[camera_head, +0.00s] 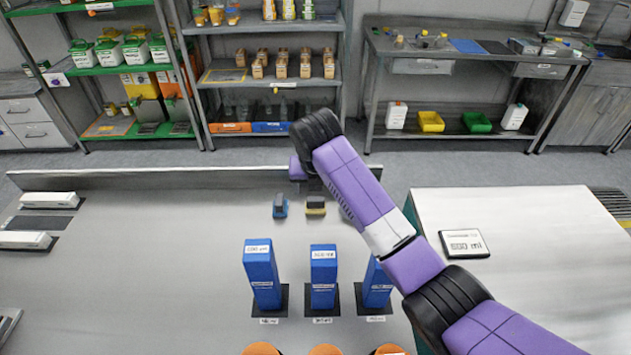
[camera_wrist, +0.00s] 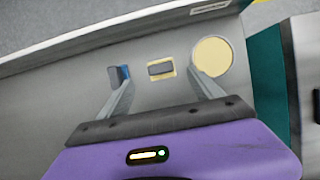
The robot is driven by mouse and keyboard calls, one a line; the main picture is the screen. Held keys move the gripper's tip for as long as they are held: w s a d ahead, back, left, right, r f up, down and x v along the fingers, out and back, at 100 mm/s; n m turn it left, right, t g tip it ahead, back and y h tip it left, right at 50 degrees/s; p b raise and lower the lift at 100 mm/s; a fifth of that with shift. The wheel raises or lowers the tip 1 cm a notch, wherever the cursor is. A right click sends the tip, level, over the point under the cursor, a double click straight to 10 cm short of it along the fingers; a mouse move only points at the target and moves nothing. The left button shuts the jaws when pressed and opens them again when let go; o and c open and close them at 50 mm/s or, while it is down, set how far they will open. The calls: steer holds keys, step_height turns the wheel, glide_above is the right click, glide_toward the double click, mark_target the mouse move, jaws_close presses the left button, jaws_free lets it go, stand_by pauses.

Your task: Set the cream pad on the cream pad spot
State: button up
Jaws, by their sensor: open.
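The cream pad (camera_head: 316,208) is a small pale-yellow block with a dark grip on top, standing on the grey table near the back ledge. It also shows in the wrist view (camera_wrist: 161,69), between and beyond the fingertips. A flat round cream spot (camera_wrist: 212,57) lies just right of it in the wrist view, partly overlapped by the right finger. In the head view my arm seems to hide this spot. My gripper (camera_wrist: 158,82) is open and empty, with a finger toward each side of the pad and apart from it.
A blue pad with a dark grip (camera_head: 280,207) stands left of the cream pad. Several tall blue boxes (camera_head: 323,278) stand on dark bases nearer me. A raised ledge (camera_head: 150,178) runs along the table's back. A white counter (camera_head: 540,235) is at right.

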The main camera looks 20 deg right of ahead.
steer(key=shift+v, duration=1.85)
